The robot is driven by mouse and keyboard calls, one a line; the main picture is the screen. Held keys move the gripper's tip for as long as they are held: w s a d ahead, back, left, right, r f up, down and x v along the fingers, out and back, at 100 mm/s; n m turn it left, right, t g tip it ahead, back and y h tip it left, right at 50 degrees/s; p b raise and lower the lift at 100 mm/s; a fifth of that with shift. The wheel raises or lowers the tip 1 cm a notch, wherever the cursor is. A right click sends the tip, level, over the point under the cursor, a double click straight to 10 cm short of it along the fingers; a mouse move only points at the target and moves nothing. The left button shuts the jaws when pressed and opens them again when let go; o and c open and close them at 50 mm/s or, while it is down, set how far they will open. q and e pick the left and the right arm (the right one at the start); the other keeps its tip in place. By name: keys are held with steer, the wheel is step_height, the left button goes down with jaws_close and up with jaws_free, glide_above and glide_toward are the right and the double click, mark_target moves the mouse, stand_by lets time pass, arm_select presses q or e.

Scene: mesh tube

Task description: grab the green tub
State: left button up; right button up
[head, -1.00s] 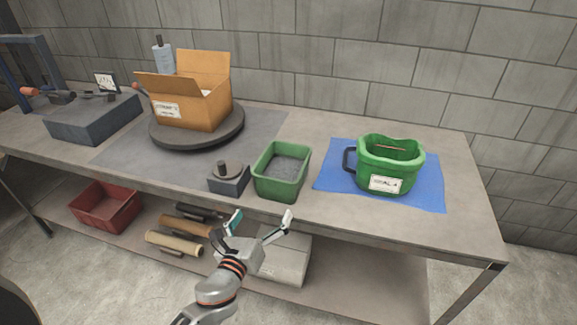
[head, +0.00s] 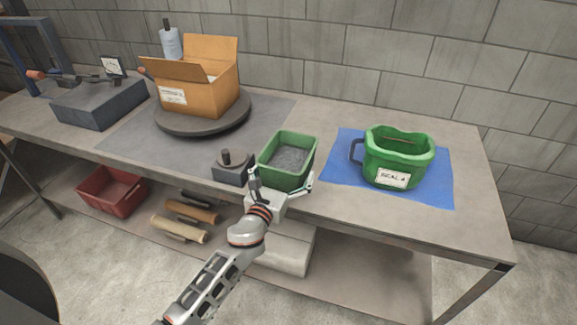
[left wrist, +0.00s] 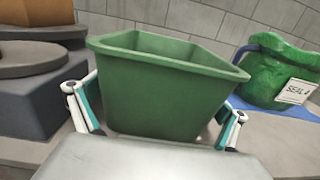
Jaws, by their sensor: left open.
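The green tub (head: 268,160) is a rectangular open bin with grey grainy contents, upright near the front edge of the bench. It fills the middle of the left wrist view (left wrist: 165,90). My left gripper (head: 283,182) is open at the tub's near side. In the left wrist view its two fingers (left wrist: 155,112) stand at the left and right of the tub's near part, with the tub between them. I cannot tell whether either finger touches it. My right gripper is not in view.
A dark block with a knob (head: 232,172) stands close to the tub's left. A green lumpy container with a handle and label (head: 398,160) sits on a blue cloth (head: 436,190) to the right. A cardboard box (head: 212,97) rests on a round turntable (head: 178,127) behind left.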

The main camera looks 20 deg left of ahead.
arm_select(q)
steer(key=c, duration=1.5)
steer(key=shift+r, duration=0.1)
steer(key=shift+w+r, duration=0.1)
steer(key=shift+r, duration=0.05)
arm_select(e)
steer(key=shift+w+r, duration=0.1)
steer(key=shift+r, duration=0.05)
arm_select(q)
steer(key=shift+r+p, duration=0.55)
steer(key=shift+r, duration=0.15)
steer(key=shift+r+p, duration=3.05)
steer(key=shift+r, duration=6.1)
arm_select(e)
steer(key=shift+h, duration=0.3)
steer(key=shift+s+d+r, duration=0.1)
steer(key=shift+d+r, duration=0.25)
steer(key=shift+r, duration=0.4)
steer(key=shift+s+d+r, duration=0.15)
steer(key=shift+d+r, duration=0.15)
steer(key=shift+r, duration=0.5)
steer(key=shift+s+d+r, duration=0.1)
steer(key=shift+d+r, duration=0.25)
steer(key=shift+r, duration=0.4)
